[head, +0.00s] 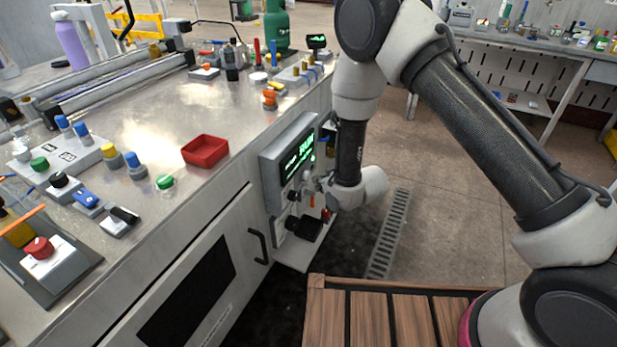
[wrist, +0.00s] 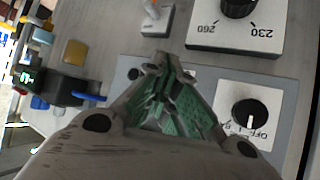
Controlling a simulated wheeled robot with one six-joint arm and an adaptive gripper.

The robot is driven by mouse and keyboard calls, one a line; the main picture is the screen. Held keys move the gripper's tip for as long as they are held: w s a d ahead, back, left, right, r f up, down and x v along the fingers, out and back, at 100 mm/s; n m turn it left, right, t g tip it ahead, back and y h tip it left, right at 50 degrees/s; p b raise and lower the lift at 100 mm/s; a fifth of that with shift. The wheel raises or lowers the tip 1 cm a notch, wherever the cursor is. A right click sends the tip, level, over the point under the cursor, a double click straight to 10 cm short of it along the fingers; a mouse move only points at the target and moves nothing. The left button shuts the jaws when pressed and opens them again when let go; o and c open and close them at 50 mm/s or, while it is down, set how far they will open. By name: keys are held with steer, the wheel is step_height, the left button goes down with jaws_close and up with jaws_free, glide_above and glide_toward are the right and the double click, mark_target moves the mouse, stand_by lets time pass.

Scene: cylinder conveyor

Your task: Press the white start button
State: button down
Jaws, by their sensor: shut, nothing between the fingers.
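My gripper (wrist: 157,68) is shut and empty in the wrist view, its green-padded fingers meeting over a grey panel plate. In the head view my gripper (head: 321,184) is small and partly hidden by my wrist, close to the front of the control panel (head: 271,182) on the bench's side. I cannot pick out the white start button for certain. It may be hidden behind the fingers. I cannot tell if the fingertips touch anything.
A black knob (wrist: 249,114) on a white plate is right of the fingers; a larger dial (wrist: 238,5) is above it. In the head view a lit screen (head: 297,155) is on the panel, a black handle (head: 258,246) is at left, and a red tray (head: 205,151) is on the bench.

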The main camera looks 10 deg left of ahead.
steer(key=shift+d, duration=0.15)
steer(key=d, duration=0.1)
steer(key=s+d, duration=0.1)
steer(key=d, duration=0.2)
steer(key=shift+s+d, duration=0.3)
steer(key=shift+s, duration=0.1)
stand_by(0.5)
